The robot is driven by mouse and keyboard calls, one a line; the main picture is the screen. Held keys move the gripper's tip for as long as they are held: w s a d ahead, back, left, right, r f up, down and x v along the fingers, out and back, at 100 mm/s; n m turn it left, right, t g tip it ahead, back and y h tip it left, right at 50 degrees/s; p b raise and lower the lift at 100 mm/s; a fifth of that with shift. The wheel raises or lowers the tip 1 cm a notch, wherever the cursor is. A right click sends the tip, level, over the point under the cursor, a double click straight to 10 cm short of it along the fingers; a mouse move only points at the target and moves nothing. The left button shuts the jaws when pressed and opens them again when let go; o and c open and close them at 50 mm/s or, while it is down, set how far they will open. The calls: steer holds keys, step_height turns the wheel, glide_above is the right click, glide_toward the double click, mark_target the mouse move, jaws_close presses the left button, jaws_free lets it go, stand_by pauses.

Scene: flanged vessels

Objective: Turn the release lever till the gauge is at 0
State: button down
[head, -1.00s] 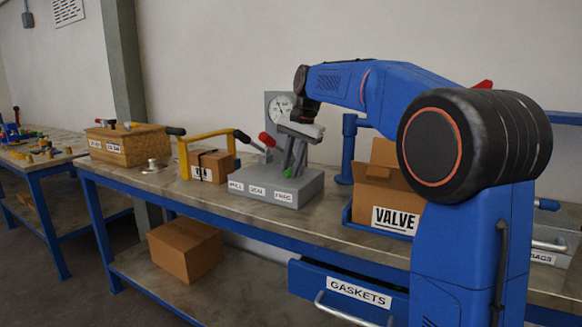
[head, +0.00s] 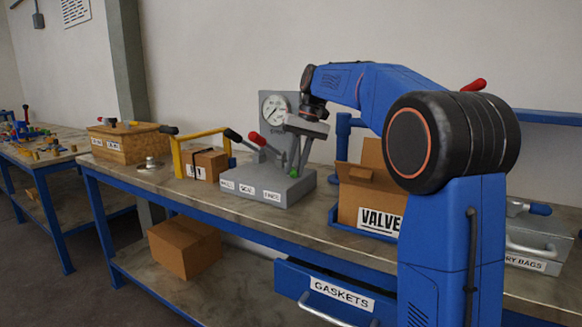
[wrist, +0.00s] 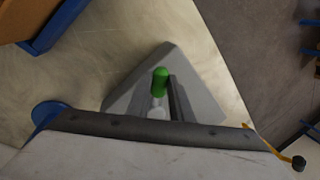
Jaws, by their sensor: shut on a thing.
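A grey test stand (head: 300,187) with labels on its front stands on the bench. Its round white gauge (head: 275,111) has a dark needle slanting from upper right to lower left; the numbers are too small to read. My gripper (head: 297,155) points down over the right part of the stand, shut on a green-tipped lever (head: 293,171). The wrist view shows the green tip (wrist: 160,78) between the fingers, the stand's grey base (wrist: 200,98) below. A red-handled lever (head: 257,139) and a black-handled lever (head: 233,136) stand to the left. The release lever's label is not legible.
An open VALVE carton (head: 362,203) stands to the right of the stand. A yellow-framed tool (head: 178,160), a small carton (head: 211,165) and a wooden crate (head: 128,150) are to the left. A GASKETS drawer (head: 340,292) is below the bench top.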

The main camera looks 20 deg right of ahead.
steer(key=n, duration=0.1)
steer(key=d+n, duration=0.1)
steer(key=n, duration=0.1)
steer(key=shift+w+d+g, duration=0.1)
steer(key=shift+d+g, duration=0.2)
steer(key=shift+g, duration=0.1)
steer(key=shift+w+d+n+g, duration=0.25)
steer(key=shift+d+n, duration=0.3)
steer(key=shift+n, duration=0.4)
steer(key=shift+w+d+n+g, duration=0.25)
steer(key=shift+d+n, duration=0.25)
steer(key=shift+n, duration=0.45)
steer(key=c, duration=1.6)
jaws_free()
steer(key=shift+r, duration=0.1)
steer(key=shift+v, duration=3.65)
steer(key=shift+a, duration=0.15)
